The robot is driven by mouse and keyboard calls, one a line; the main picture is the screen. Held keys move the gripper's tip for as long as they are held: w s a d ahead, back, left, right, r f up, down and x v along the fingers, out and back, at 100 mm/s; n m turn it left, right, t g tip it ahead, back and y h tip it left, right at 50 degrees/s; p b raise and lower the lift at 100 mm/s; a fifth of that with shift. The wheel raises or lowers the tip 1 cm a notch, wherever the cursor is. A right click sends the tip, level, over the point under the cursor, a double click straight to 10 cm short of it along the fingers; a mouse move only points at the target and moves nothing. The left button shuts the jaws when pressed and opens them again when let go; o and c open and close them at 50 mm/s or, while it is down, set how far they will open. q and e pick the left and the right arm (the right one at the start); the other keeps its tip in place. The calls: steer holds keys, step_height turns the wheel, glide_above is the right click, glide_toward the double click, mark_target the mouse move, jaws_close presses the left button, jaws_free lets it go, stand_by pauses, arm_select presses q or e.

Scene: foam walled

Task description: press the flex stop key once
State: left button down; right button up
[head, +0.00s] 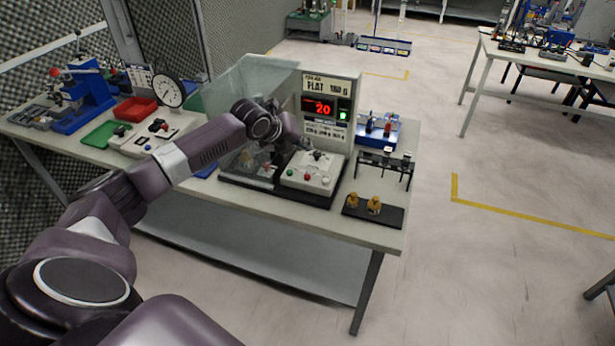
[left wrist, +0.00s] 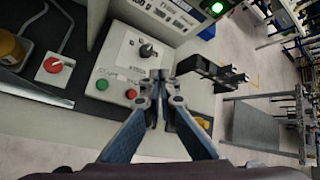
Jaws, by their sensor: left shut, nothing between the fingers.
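A pale control box (head: 310,172) stands on the bench below a grey display unit (head: 340,90) that reads 20 in red. In the left wrist view its panel (left wrist: 125,70) has a dark knob (left wrist: 148,50), a green button (left wrist: 102,84) and a red button (left wrist: 131,94). The small labels are not legible, so I cannot tell which is the flex stop key. My left gripper (head: 303,144) is over the box's back edge. In the left wrist view the gripper (left wrist: 160,76) is shut and empty, its tips near the red button; contact is unclear. My right gripper is out of view.
A clear guard (head: 260,80) stands left of the display unit. A separate red button (left wrist: 52,65) sits on a small box. A black rack (head: 384,165) and a dark tray with brass weights (head: 374,205) stand at right. Left are a dial gauge (head: 168,92) and trays.

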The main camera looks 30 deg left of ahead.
arm_select(q)
steer(key=b, duration=0.6)
glide_above(306, 177)
step_height(306, 177, down, 7)
steer(key=shift+a+r, duration=0.1)
steer(key=shift+f, duration=0.75)
stand_by(0.3)
steer(key=shift+f, duration=0.4)
steer(key=shift+f+b, duration=0.4)
steer(key=shift+f, duration=0.2)
stand_by(0.8)
steer(key=shift+r, duration=0.15)
steer(key=shift+r+p, duration=0.85)
steer(key=shift+r, duration=0.05)
